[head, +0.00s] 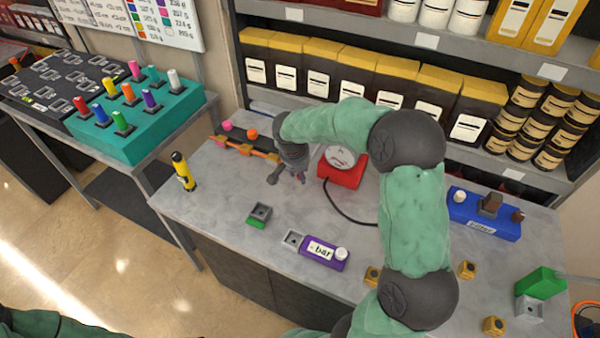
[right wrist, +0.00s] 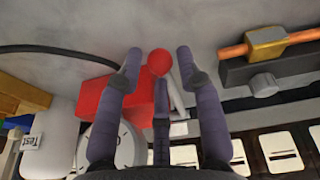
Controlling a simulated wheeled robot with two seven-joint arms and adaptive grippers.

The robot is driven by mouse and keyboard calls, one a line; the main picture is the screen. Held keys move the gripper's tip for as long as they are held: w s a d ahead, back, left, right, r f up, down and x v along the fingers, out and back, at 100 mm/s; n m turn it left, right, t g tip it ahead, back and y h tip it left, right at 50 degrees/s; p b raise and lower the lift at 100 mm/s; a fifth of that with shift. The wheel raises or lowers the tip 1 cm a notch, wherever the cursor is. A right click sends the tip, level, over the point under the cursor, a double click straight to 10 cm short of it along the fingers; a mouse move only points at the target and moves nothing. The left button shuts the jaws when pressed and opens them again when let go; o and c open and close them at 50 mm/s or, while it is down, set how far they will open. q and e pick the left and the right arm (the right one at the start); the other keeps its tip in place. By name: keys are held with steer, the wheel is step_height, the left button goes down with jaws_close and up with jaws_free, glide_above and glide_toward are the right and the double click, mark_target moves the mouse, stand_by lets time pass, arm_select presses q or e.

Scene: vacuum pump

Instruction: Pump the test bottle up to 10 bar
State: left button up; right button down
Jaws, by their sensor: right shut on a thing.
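My right gripper (head: 288,180) reaches over the counter at the left side of the red gauge box (head: 342,174), whose white dial faces up. In the right wrist view my right gripper (right wrist: 158,65) has its fingers on either side of a red ball knob (right wrist: 158,62) and is shut on it. A thin silver rod (right wrist: 175,97) shows beside the knob. The red box (right wrist: 92,95) and part of its round dial (right wrist: 113,145) are left of the fingers. A white container marked "Test" (right wrist: 35,148) is at the left edge there. My left gripper is out of view.
A purple box marked "bar" (head: 322,252) with a white knob stands at the front. A blue box (head: 485,214) is at right, a yellow-black cylinder (head: 183,171) at left. A dark hose (head: 345,210) leaves the red box. Shelves (head: 400,33) stand behind. The front-left counter is mostly clear.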

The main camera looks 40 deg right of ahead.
steer(key=shift+s+a+f, duration=0.2)
steer(key=shift+f, duration=0.25)
steer(key=shift+s+a+f, duration=0.2)
steer(key=shift+f, duration=0.25)
steer(key=c, duration=0.8)
jaws_free()
steer(key=shift+c, duration=0.2)
steer(key=shift+w+d+f+g, duration=0.15)
steer(key=shift+w+f+g, duration=0.05)
steer(key=shift+g, duration=0.1)
steer(key=shift+r, duration=0.2)
steer(key=v, duration=1.2)
steer(key=shift+d+r, duration=0.2)
